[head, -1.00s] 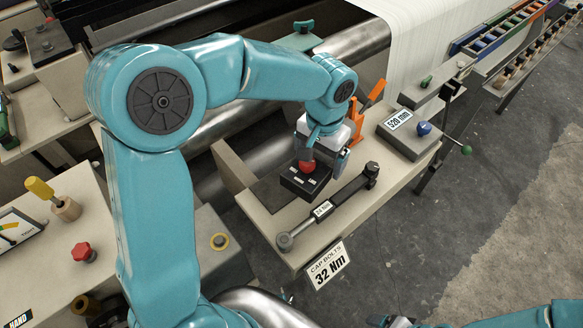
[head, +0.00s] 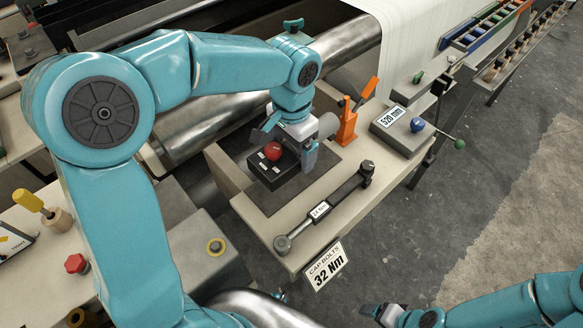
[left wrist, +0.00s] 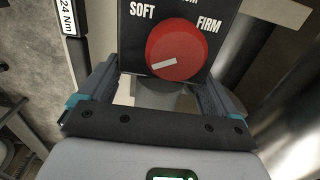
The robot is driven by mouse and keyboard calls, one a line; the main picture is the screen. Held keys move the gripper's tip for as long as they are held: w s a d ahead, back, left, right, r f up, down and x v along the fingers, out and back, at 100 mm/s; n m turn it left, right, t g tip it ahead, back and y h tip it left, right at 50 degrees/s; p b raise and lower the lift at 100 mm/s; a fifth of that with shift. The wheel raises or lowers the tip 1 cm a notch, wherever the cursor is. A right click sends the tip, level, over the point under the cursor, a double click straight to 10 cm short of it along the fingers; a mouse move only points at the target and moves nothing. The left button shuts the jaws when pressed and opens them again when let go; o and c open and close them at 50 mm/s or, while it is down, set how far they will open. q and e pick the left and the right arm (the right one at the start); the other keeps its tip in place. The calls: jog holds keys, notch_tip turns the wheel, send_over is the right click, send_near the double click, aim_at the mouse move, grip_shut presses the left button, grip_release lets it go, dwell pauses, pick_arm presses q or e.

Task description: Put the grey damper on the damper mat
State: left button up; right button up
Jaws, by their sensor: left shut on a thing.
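The damper is a dark box (head: 271,174) with a red knob (head: 273,152) on its face. In the left wrist view the box face (left wrist: 133,35) reads SOFT and FIRM around the red knob (left wrist: 177,50), with a grey part (left wrist: 160,97) just below it. My left gripper (head: 287,146) is shut on the damper, one finger to each side. The damper mat, a dark flat patch (head: 318,182) on the pale bench, lies below and around the damper. I cannot tell whether the damper touches it. My right gripper (head: 383,314) is at the bottom edge, its jaws unclear.
A torque wrench (head: 335,198) lies in front of the mat. An orange lever stand (head: 347,126) is behind right, with a grey 520 mm block (head: 401,130) beyond. A CAP BOLTS 32 Nm sign (head: 326,266) stands at the front edge. A metal roller (head: 345,48) runs behind.

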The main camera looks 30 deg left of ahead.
pick_arm(q)
notch_tip(320, 180, down, 7)
jog(key=shift+f, duration=0.15)
dwell(0.4)
jog(key=shift+a+f+b, duration=0.1)
jog(key=shift+f+b, duration=0.1)
jog(key=shift+b, duration=0.2)
jog(key=o, duration=1.1)
notch_tip(320, 180, up, 12)
jog(key=shift+f+p, duration=0.25)
jog(key=shift+p, duration=0.45)
jog(key=shift+r, duration=0.5)
jog(key=shift+s, duration=0.1)
